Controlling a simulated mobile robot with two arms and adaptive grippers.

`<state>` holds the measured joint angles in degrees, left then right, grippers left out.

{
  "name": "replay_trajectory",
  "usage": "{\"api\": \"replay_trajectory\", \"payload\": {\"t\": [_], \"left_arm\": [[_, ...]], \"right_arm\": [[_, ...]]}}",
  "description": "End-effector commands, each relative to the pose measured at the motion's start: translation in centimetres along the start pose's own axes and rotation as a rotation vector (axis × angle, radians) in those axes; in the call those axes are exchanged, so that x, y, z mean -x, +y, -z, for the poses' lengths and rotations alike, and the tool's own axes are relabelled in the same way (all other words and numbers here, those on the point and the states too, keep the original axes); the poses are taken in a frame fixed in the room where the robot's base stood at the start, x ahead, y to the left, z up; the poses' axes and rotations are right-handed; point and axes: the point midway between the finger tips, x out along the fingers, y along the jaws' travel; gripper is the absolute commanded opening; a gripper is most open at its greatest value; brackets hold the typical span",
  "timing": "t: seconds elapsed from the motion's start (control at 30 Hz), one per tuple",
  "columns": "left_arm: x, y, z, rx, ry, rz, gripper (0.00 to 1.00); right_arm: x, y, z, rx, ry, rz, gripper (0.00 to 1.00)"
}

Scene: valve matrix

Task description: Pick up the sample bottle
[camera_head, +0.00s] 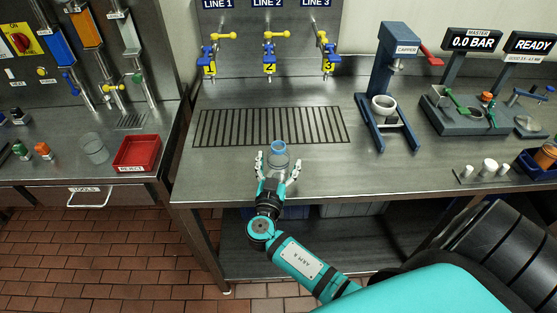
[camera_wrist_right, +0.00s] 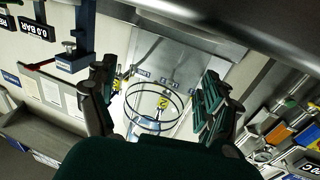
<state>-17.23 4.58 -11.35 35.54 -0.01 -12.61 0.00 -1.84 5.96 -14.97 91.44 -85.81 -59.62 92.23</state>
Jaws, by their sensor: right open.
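The sample bottle (camera_head: 279,152) is a clear bottle with a blue rim, standing upright on the steel bench in front of the drain grate. My right gripper (camera_head: 276,165) is open, with one finger on each side of the bottle. In the right wrist view the clear bottle (camera_wrist_right: 153,108) shows between the two spread fingers of the right gripper (camera_wrist_right: 160,100). Whether either finger touches it, I cannot tell. My left gripper is not in view.
Behind the bottle are the drain grate (camera_head: 270,126) and three yellow-and-blue taps (camera_head: 269,55) under line signs. A blue capper press (camera_head: 387,85) stands to the right. A red reject tray (camera_head: 137,153) and a clear beaker (camera_head: 95,149) are on the left bench. The bench around the bottle is clear.

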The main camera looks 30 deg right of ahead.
Motion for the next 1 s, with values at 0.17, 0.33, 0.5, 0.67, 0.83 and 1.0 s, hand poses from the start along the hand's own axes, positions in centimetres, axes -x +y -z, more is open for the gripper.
{"api": "replay_trajectory", "payload": {"t": [0.17,0.33,0.5,0.67,0.83,1.0], "left_arm": [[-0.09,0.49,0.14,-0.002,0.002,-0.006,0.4],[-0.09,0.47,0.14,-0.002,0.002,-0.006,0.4],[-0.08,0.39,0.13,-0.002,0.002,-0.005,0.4],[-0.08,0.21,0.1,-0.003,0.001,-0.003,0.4],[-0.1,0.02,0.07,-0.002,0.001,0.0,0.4],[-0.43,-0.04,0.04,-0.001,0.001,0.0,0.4]], "right_arm": [[0.03,-0.01,-0.08,0.0,0.0,0.001,0.82],[0.05,-0.02,-0.07,0.001,0.0,0.001,0.6],[0.07,-0.02,-0.08,0.001,0.0,0.001,0.38],[0.07,-0.02,-0.06,0.001,0.0,0.001,0.25],[0.07,-0.02,-0.04,0.001,0.0,0.001,0.25],[0.06,-0.03,0.5,-0.002,0.001,0.0,0.25]]}}
